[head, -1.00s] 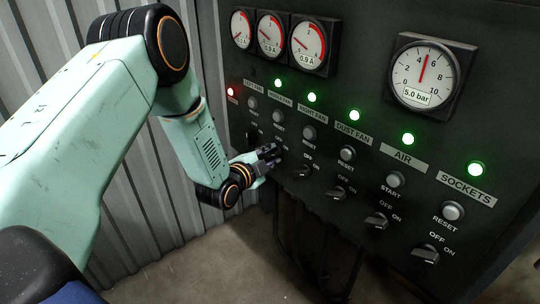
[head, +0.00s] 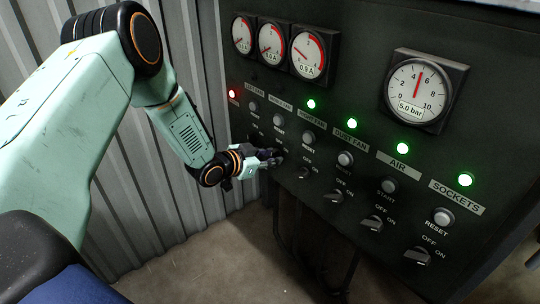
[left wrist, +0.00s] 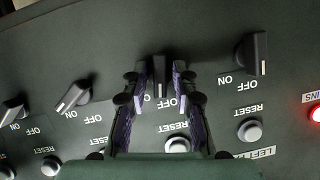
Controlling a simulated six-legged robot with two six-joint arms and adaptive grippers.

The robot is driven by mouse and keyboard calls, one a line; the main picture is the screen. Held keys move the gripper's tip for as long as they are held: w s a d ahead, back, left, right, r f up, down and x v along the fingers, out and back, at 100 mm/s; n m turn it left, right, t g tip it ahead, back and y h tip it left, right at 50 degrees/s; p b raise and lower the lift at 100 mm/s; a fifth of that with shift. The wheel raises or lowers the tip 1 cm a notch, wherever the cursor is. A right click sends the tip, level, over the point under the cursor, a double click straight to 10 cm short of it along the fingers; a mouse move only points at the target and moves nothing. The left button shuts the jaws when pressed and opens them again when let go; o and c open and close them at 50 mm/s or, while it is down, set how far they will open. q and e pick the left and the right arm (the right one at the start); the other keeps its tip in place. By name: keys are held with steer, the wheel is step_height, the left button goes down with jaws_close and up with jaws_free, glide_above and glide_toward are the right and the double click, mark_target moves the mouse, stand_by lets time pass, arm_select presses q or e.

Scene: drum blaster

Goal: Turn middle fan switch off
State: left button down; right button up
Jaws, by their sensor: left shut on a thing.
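The middle fan switch, a black knob (left wrist: 159,75), is between the two fingers of my left gripper (left wrist: 155,82) in the left wrist view. The fingers are shut on it. In the head view my left gripper (head: 276,158) is at the panel below the middle fan's reset button (head: 278,120) and mostly hides the knob. The green middle fan lamp is not lit. My right gripper is not in view.
The right fan switch (left wrist: 73,97) is tilted toward ON beside my fingers. Reset buttons (left wrist: 177,145) sit close by. More switches (head: 334,196) run right along the dark panel. A corrugated wall (head: 120,180) stands at left; floor shows below.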

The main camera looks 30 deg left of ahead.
arm_select(q)
steer(key=shift+a+n+g+h, duration=0.1)
steer(key=shift+n+g+h, duration=0.25)
steer(key=shift+n, duration=0.45)
steer(key=shift+h, duration=0.25)
steer(key=c, duration=1.4)
jaws_free()
steer(key=shift+o, duration=0.2)
steer(key=v, duration=1.2)
